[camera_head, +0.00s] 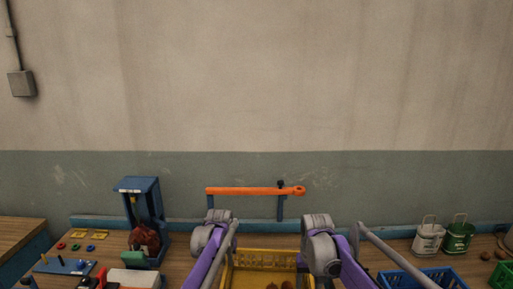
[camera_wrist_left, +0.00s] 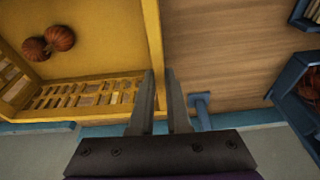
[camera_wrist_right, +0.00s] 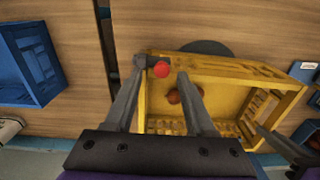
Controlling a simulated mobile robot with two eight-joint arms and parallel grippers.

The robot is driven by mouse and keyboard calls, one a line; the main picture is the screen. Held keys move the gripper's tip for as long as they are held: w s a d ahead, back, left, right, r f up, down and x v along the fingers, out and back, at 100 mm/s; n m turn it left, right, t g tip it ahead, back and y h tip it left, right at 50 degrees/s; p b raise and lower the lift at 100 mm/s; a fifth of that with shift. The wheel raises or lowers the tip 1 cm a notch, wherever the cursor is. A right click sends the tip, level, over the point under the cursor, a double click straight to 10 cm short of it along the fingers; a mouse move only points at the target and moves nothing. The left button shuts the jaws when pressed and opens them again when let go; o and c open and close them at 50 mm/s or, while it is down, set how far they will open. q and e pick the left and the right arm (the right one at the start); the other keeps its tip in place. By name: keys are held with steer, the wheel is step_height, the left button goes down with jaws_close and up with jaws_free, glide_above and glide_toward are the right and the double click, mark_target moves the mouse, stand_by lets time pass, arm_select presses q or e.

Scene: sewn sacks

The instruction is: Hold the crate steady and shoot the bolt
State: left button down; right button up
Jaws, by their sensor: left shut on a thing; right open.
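The yellow crate (camera_head: 262,252) stands at the front middle of the bench, with brown round things (camera_wrist_left: 48,42) inside. My left gripper (camera_wrist_left: 160,85) is shut on the crate's side wall; its fingers straddle the wall. In the head view its fingertips are hidden behind the wrist. A red knob (camera_wrist_right: 161,69), seemingly the bolt's, shows at the crate's near corner in the right wrist view. My right gripper (camera_wrist_right: 163,84) is open, with the knob between its fingertips as seen from the wrist. I cannot tell whether they touch it. The bolt's bar is mostly hidden.
An orange bar (camera_head: 250,191) on blue posts stands behind the crate. A blue stand (camera_head: 150,205) with a reddish-brown thing is at left. A blue crate (camera_wrist_right: 30,65), a white canister (camera_head: 428,237) and a green canister (camera_head: 459,237) are at right. Bare wood lies between the crates.

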steer(key=shift+r, duration=3.3)
arm_select(q)
steer(key=c, duration=0.8)
jaws_free()
steer(key=shift+r, duration=0.1)
steer(key=shift+v, duration=3.45)
